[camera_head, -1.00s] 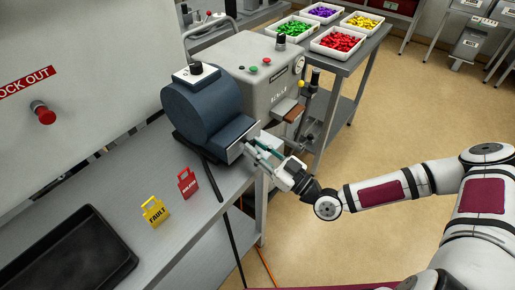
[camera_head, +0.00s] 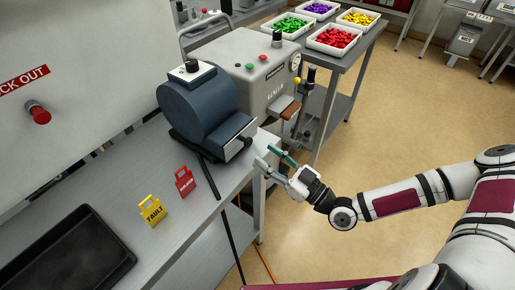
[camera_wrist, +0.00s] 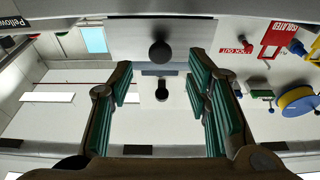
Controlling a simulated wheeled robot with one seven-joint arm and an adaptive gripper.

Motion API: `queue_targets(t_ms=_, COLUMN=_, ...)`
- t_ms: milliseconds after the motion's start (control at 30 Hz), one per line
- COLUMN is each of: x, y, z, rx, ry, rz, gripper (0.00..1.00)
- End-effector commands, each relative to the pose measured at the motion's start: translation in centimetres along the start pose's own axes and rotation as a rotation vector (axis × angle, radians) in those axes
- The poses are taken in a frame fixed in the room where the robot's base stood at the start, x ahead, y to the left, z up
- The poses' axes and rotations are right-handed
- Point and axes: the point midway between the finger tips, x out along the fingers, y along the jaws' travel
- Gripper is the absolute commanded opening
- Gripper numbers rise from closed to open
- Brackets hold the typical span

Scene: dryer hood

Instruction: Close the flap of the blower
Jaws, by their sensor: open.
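The blower (camera_head: 205,108) is a dark blue rounded housing on the grey bench, with its rectangular outlet facing right. A light grey plate or edge, apparently the flap (camera_head: 238,147), shows at the outlet; its exact angle is too small to tell. In the wrist view my gripper (camera_wrist: 160,78) is open and empty, with a pale panel and dark round knobs beyond the fingers.
A grey machine (camera_head: 262,75) with buttons and a gauge stands behind the blower. A red tag (camera_head: 185,183), a yellow fault tag (camera_head: 152,211) and a black tray (camera_head: 65,258) are on the bench. The floor right of the bench is open.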

Motion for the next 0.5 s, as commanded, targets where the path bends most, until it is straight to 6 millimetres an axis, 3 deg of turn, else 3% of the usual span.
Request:
queue_targets(t_ms=200, x=-4.2, y=0.0, z=0.0, rx=0.001, ry=-0.002, rz=0.001, gripper=0.45)
queue_targets(t_ms=500, x=-6.6, y=0.0, z=0.0, rx=0.001, ry=-0.001, rz=-0.001, gripper=0.45)
